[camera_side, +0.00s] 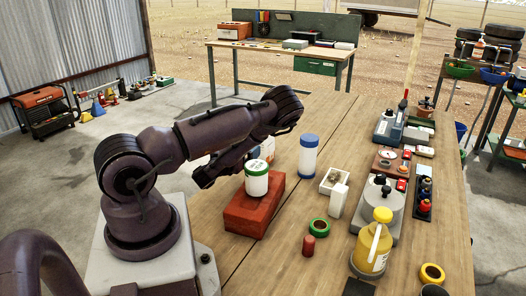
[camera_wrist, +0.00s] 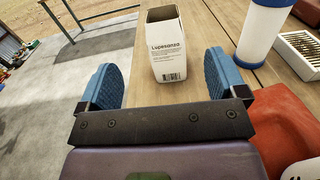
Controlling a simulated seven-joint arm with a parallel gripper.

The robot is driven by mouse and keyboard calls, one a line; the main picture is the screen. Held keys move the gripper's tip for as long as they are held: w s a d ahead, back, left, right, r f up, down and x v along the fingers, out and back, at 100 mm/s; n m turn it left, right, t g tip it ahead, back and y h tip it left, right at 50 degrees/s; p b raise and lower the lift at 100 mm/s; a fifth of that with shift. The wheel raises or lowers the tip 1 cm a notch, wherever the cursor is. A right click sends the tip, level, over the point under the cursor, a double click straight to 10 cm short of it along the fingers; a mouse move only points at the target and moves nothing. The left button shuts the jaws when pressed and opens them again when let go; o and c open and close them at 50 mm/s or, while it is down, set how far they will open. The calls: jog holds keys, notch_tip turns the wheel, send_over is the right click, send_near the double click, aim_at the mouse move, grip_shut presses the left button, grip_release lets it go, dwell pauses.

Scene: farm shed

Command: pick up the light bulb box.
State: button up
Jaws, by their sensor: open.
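The light bulb box is a white upright carton (camera_wrist: 166,45) with "Lupesanza" and a barcode on its front and an open-looking top. It stands on the wooden table, ahead of my gripper in the wrist view. My gripper (camera_wrist: 159,80) is open, with its blue-padded fingers apart, one on each side of the box's line. The box appears beyond the fingers, and nothing is held. In the side view my arm hides most or all of the box; a small white patch behind the arm may be it.
A red block (camera_side: 240,218) bears a white-and-green jar (camera_side: 257,186). A blue-capped white cylinder (camera_side: 308,158) and a slatted white tray (camera_wrist: 299,50) stand to the right of the box. The table's left edge is near the box. Tools and a yellow jug (camera_side: 371,245) crowd the right.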

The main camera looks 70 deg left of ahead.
aim_at(263, 147)
jog(key=x, duration=1.2)
jog(key=shift+w+f, duration=0.1)
jog(key=shift+c, duration=0.4)
jog(key=c, duration=1.1)
jog(key=shift+c, duration=0.2)
